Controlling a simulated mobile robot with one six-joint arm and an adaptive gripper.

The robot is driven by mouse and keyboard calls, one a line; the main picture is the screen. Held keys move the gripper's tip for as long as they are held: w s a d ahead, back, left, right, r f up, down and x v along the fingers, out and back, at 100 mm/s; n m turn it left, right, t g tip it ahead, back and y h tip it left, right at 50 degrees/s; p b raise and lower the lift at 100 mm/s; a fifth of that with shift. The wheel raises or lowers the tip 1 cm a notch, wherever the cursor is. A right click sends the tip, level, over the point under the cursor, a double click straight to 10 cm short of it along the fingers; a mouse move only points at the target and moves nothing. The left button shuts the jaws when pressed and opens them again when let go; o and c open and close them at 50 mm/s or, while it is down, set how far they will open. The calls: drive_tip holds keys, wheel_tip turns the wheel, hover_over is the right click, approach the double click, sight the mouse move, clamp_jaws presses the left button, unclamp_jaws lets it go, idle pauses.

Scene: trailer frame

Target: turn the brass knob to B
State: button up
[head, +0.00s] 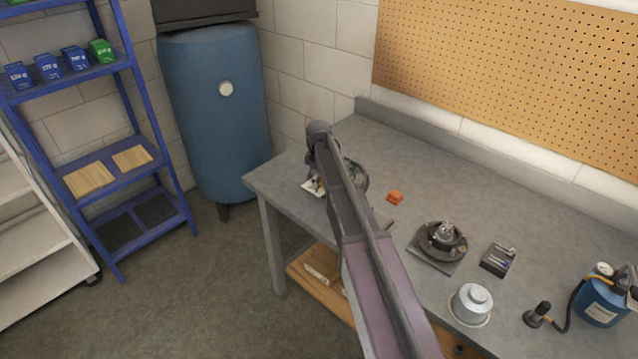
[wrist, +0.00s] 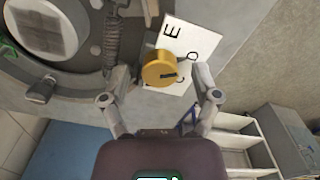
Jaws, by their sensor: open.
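The brass knob (wrist: 160,69) shows in the wrist view between my gripper's fingers, with a dark mark on the lower right of its face. A white card (wrist: 204,42) lies behind it with black letters; an E is clear, the others are partly covered or hard to read, and I cannot make out a B. My gripper (wrist: 161,74) is open, one finger on each side of the knob, with gaps to it. In the head view, my arm hides the knob and the gripper; only a bit of the white card (head: 313,187) shows at the bench's left end.
A dark round housing (wrist: 75,72) and a coil spring (wrist: 112,45) are close left of the knob.

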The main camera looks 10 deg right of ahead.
idle(0.3)
clamp_jaws()
drive_tip(key=shift+m, duration=0.5)
drive_tip(key=m, duration=0.4)
drive_tip(key=shift+s+m, duration=0.1)
drive_tip(key=shift+m, duration=0.2)
drive_tip(key=m, duration=1.2)
drive_tip(key=shift+m, duration=0.4)
drive_tip(key=m, duration=0.5)
drive_tip(key=shift+m, duration=0.3)
